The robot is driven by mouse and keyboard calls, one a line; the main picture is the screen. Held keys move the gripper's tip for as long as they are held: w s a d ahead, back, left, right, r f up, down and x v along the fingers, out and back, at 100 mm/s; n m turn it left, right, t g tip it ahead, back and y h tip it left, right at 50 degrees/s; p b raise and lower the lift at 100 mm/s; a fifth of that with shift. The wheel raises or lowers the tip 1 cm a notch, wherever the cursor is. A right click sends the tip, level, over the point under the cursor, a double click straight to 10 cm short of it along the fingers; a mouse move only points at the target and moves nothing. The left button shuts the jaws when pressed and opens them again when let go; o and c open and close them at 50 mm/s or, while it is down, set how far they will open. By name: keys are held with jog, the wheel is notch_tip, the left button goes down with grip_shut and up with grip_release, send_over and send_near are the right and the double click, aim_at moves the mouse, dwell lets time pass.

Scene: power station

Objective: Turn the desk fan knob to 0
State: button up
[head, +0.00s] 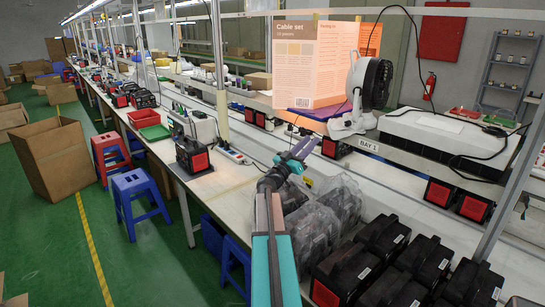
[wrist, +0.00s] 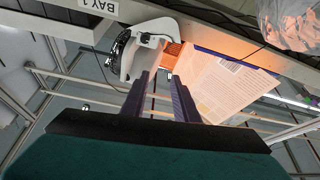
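The desk fan (head: 371,82) has a dark round grille and a white body. It stands on a white base (head: 351,124) on the shelf above the bench, right of centre in the head view. In the wrist view the fan (wrist: 150,40) appears upside down beyond my fingertips. I cannot make out its knob or the knob's setting. My gripper (head: 308,148) is left of and below the fan base, apart from it. In the wrist view its two purple fingers (wrist: 163,75) are spread with nothing between them.
An orange-and-white "Cable set" sheet (head: 293,65) stands left of the fan, near a purple item (head: 318,110). A white box (head: 440,133) with a black cable is to the right. Bagged units (head: 315,230) and black power units (head: 385,265) crowd the bench below my gripper.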

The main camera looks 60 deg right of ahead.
jog(key=w+a+f+m+y+b, duration=0.1)
jog(key=w+a+f+y+b, duration=0.1)
jog(key=w, duration=0.4)
jog(key=w+a+f+m+t+y+b, duration=0.1)
jog(key=w+a+f+y+b, duration=0.2)
jog(key=w, duration=0.4)
jog(key=shift+w+a+f+y+b, duration=0.2)
jog(key=shift+y+b, duration=0.7)
jog(key=shift+y, duration=0.4)
